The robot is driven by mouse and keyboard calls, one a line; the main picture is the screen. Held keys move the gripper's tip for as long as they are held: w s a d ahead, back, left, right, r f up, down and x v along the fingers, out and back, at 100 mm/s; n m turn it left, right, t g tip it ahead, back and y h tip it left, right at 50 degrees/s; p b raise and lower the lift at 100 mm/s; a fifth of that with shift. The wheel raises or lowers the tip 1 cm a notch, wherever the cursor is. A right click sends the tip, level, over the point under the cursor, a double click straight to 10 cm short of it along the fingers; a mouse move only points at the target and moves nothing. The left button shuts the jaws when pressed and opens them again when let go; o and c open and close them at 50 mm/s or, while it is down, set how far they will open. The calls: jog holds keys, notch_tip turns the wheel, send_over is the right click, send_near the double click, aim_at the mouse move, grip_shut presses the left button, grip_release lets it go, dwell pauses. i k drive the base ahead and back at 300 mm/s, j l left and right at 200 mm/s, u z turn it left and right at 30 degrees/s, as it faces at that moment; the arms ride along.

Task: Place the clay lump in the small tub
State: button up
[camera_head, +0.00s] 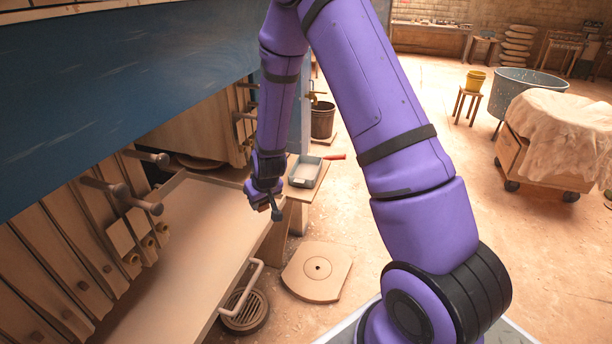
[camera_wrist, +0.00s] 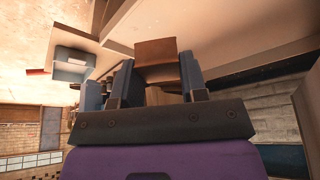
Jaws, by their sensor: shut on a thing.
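My gripper (camera_head: 274,208) hangs over the right edge of the long tray below the press plates. In the wrist view my gripper (camera_wrist: 157,62) is shut on a brown, blocky lump, which I take as the clay lump (camera_wrist: 155,49), held between the two blue-grey fingers. In the head view I cannot make the lump out. The small tub (camera_head: 301,183) is a shallow grey-blue box on a wooden stand, beyond my gripper and to its right, apart from it. It also shows at the upper left of the wrist view (camera_wrist: 72,67).
A red-handled tool (camera_head: 335,157) lies beside the tub. The long tray (camera_head: 185,235) runs under the press plates (camera_head: 60,255). A bent metal handle (camera_head: 243,290) stands up at the tray's near right. A square plate (camera_head: 317,270) lies on the floor, which is open to the right.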

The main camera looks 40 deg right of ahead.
aim_at(306, 175)
jog(key=i+l, duration=0.65)
jog(key=i+l+z, duration=0.05)
